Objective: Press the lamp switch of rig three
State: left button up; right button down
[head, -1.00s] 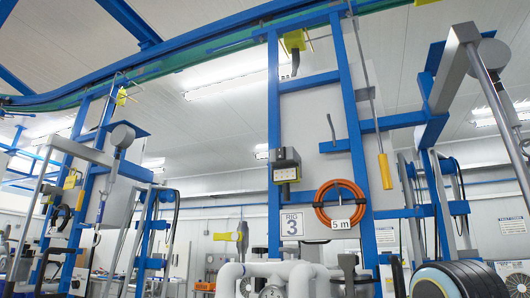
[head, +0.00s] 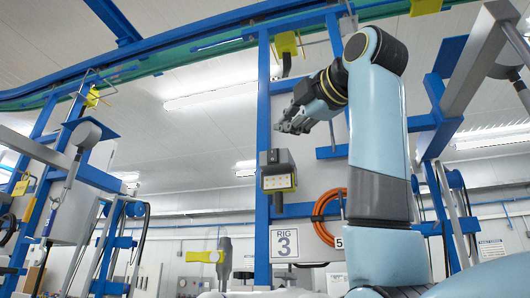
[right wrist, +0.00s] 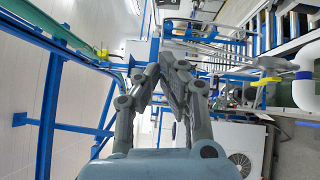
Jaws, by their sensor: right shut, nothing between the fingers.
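The sign of rig three (head: 285,243) hangs low on a blue upright in the head view. My right gripper (head: 283,127) is shut and empty. In the picture it is a little above the grey box, pointing left, and it appears apart from it. In the right wrist view, the fingers of my right gripper (right wrist: 164,66) reach up the middle of the picture. My left gripper is not in view.
An orange coiled hose (head: 325,212) hangs right of the sign, partly behind my right arm. A yellow bracket (head: 285,44) hangs near the top of the frame. Other blue-framed rigs stand to the left and right. A green-edged overhead rail (head: 150,68) crosses above.

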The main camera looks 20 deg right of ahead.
jog(key=p, duration=0.5)
send_near(273, 156)
jog(key=w+a+r, duration=0.2)
jog(key=w+a, duration=0.1)
jog(key=a, duration=0.3)
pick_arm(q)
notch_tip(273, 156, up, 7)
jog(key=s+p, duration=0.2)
pick_arm(e)
jog(key=w+d, duration=0.2)
jog(key=w, duration=0.1)
jog(key=shift+w+d, duration=0.1)
jog(key=shift+w, duration=0.15)
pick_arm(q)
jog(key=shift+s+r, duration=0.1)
pick_arm(e)
jog(key=shift+r, duration=0.1)
jog(key=shift+s, duration=0.1)
